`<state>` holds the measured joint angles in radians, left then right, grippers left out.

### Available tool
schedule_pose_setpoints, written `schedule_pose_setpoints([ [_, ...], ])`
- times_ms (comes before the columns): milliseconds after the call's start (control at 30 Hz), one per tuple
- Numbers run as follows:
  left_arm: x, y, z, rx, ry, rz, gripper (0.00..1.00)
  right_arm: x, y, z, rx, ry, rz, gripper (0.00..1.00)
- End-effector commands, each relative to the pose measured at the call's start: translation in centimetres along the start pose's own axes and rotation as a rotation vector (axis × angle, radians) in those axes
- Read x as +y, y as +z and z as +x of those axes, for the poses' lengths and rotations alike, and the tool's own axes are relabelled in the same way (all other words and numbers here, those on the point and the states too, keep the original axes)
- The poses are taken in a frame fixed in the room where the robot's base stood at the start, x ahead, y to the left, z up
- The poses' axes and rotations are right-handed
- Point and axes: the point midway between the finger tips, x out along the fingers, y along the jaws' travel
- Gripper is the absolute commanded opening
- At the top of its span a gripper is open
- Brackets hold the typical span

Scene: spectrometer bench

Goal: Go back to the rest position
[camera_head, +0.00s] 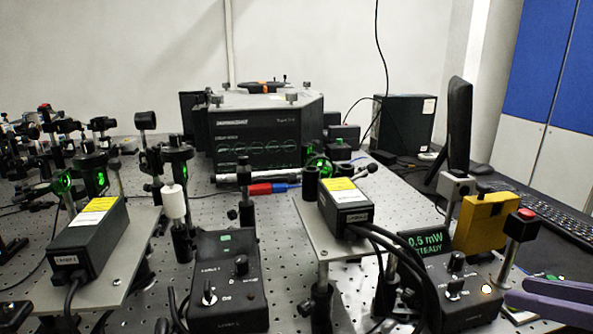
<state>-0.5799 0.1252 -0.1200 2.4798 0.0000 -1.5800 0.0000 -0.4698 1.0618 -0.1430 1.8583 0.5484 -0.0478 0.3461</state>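My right gripper (516,290) shows at the lower right edge as two purple fingers that point left. Their tips are a little apart, and nothing shows between them. It is just right of the lower right control box (462,291) and below the red-topped post (521,227). The rest of my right arm is out of the picture. My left gripper is not in view.
Laser 1 (88,240) sits on a plate at the left, beside a control box (227,283). Another laser (344,203) stands on a raised plate. A yellow device (485,221), a monitor (456,135) and a keyboard (545,205) lie behind my gripper. A spectrometer (262,130) stands at the back.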

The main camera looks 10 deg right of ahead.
Motion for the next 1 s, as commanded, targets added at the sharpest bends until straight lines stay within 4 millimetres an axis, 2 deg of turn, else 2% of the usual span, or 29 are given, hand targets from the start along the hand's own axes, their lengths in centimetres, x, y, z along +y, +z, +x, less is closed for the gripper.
schedule_pose_setpoints([
  [33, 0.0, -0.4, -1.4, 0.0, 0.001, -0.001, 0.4, -1.9, 0.2, -0.4, -0.047, 0.0, 0.013, 0.36],
  [200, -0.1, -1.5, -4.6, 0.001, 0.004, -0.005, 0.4, -8.5, 1.8, -2.5, -0.283, 0.031, 0.012, 0.36],
  [300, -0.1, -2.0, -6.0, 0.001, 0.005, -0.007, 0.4, -11.2, 1.9, -4.4, -0.412, 0.061, 0.011, 0.36],
  [400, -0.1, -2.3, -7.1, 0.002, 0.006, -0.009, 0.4, -12.9, 1.8, -6.5, -0.524, 0.089, 0.025, 0.36],
  [667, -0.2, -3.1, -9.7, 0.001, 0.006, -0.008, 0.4, -16.3, 0.4, -12.8, -0.777, 0.136, 0.117, 0.36],
  [700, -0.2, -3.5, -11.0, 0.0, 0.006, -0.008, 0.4, -16.3, -0.7, -13.7, -0.793, 0.14, 0.116, 0.36],
  [867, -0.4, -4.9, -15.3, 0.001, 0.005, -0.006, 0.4, -16.1, -4.6, -15.7, -0.792, 0.14, 0.109, 0.36],
  [1000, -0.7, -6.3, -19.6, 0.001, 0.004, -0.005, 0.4, -16.1, -8.6, -17.7, -0.791, 0.139, 0.109, 0.36],
])
